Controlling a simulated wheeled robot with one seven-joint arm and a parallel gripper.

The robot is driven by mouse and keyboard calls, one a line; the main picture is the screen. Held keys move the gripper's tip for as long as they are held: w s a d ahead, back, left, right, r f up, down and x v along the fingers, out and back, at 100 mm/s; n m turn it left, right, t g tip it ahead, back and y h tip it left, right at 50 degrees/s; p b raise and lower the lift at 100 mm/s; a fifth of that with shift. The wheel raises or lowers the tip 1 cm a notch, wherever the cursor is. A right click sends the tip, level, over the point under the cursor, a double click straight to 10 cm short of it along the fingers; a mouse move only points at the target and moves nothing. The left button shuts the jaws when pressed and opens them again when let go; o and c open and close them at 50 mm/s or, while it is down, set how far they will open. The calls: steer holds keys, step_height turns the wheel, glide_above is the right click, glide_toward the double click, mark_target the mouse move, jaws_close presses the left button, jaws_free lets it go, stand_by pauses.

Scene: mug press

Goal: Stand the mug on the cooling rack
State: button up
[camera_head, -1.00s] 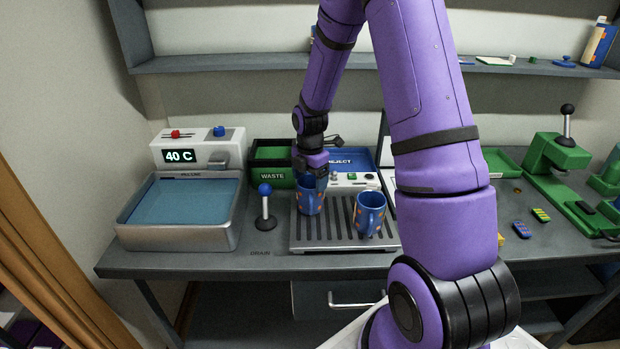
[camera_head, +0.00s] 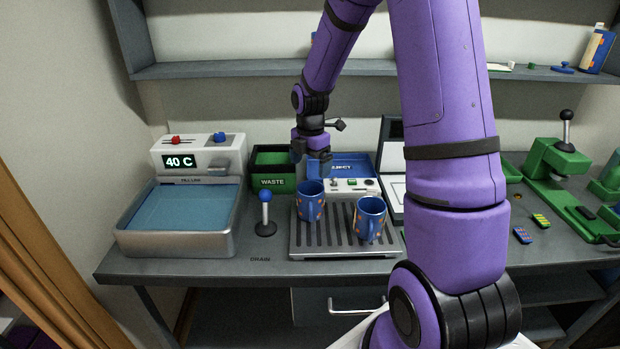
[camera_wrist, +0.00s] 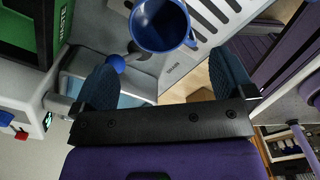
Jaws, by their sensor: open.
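Two blue mugs with orange marks stand upright on the grey slatted cooling rack (camera_head: 334,250). The left mug (camera_head: 311,201) is near the rack's back left, and the right mug (camera_head: 369,219) is at its right side. My gripper (camera_head: 312,170) is above and just behind the left mug, apart from it. In the wrist view one mug (camera_wrist: 160,25) shows from above, empty, beyond the open fingers (camera_wrist: 168,85). Nothing is between the fingers. The fingertips are small and partly hidden in the head view.
A water basin (camera_head: 180,243) with a 40 C display stands at left, and a blue-knobbed lever (camera_head: 265,212) stands between it and the rack. A green waste bin (camera_head: 272,183) and a blue reject tray (camera_head: 352,163) lie behind. Green presses (camera_head: 556,160) stand at right.

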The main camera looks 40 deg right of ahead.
steer(key=s+a+r+m+t, duration=0.1)
steer(key=s+a+r+m, duration=0.4)
steer(key=r, duration=0.5)
steer(key=s+a+r+m+t, duration=0.25)
steer(key=s+r+m, duration=0.35)
steer(key=r, duration=0.4)
steer(key=s+a+r+m+t, duration=0.1)
steer(key=s+m, duration=0.3)
steer(key=s, duration=0.4)
steer(key=s+a+r+m, duration=0.3)
steer(key=s+a+m, duration=0.1)
steer(key=s, duration=0.4)
steer(key=shift+s+m+t, duration=0.3)
steer(key=shift+m+t, duration=0.05)
steer(key=shift+m, duration=0.25)
